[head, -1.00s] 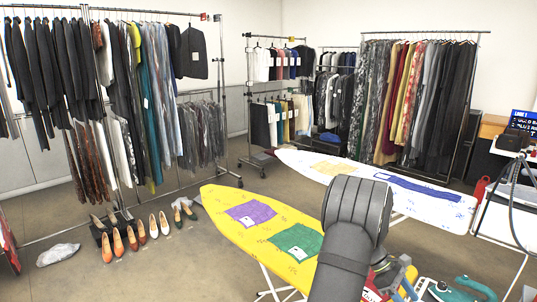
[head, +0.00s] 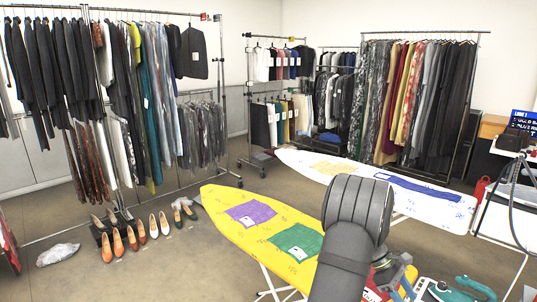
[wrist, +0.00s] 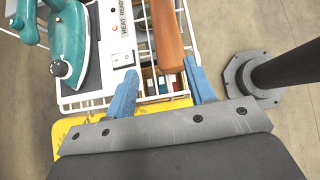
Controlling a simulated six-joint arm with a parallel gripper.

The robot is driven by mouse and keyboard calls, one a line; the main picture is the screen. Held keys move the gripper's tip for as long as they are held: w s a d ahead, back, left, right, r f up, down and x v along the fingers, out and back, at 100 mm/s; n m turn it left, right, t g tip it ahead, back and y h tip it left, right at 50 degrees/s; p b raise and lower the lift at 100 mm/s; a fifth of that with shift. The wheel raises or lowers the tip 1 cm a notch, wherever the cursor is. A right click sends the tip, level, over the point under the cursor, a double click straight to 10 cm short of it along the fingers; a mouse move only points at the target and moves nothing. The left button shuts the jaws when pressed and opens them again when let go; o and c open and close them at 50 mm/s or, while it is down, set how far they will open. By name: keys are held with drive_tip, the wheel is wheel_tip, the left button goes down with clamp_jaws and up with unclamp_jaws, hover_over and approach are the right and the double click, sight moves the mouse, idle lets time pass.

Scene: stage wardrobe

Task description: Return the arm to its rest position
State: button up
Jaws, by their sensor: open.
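My arm rises at the lower middle of the head view, in front of the yellow ironing board (head: 225,205). My gripper (wrist: 160,78) shows in the wrist view with its two blue fingers apart. It points down over a white wire cart (wrist: 92,98). A brown wooden handle or bar (wrist: 167,35) runs in the picture between the fingers; I cannot tell how far below them it lies. In the head view my gripper is mostly hidden behind my arm.
A teal iron (wrist: 68,42) stands on the cart beside a white switch box (wrist: 117,40). Purple (head: 250,214) and green (head: 297,241) cloths lie on the yellow board. A white ironing board (head: 300,163) stands behind. Clothes racks line the walls; shoes stand on the floor at left.

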drive_tip(key=w+a+r+t+y, duration=0.65)
drive_tip(key=w+r, duration=0.25)
drive_tip(key=w, duration=0.2)
drive_tip(key=s+d+f+n+g+h, duration=0.1)
drive_tip(key=s+d+f+n+h, duration=0.1)
drive_tip(key=s+d+f+h, duration=0.1)
drive_tip(key=s+d+f+n+g+h, duration=0.1)
drive_tip(key=s+f+h, duration=0.3)
drive_tip(key=h, duration=0.4)
drive_tip(key=s+d+f+n+g+h, duration=0.1)
drive_tip(key=s+d+f+n+h, duration=0.2)
drive_tip(key=d+f+h, duration=0.1)
drive_tip(key=shift+s+d+f+h, duration=0.3)
drive_tip(key=shift+f+h, duration=0.1)
drive_tip(key=shift+h, duration=0.25)
drive_tip(key=w+a+f+n+t, duration=0.1)
drive_tip(key=t, duration=0.1)
drive_tip(key=w+a+f+n+t, duration=0.1)
drive_tip(key=n+t, duration=0.1)
drive_tip(key=w+a+n+t+h, duration=0.1)
drive_tip(key=t, duration=0.1)
drive_tip(key=shift+w+a+f+n+t, duration=0.15)
drive_tip(key=shift+w+f+n+t, duration=0.1)
drive_tip(key=shift+w+f+n, duration=0.15)
drive_tip(key=shift+w+d, duration=0.2)
drive_tip(key=shift+d, duration=0.75)
drive_tip(key=shift+w+d, duration=0.2)
drive_tip(key=shift+d, duration=0.75)
drive_tip(key=shift+w+d, duration=0.2)
drive_tip(key=shift+d, duration=0.75)
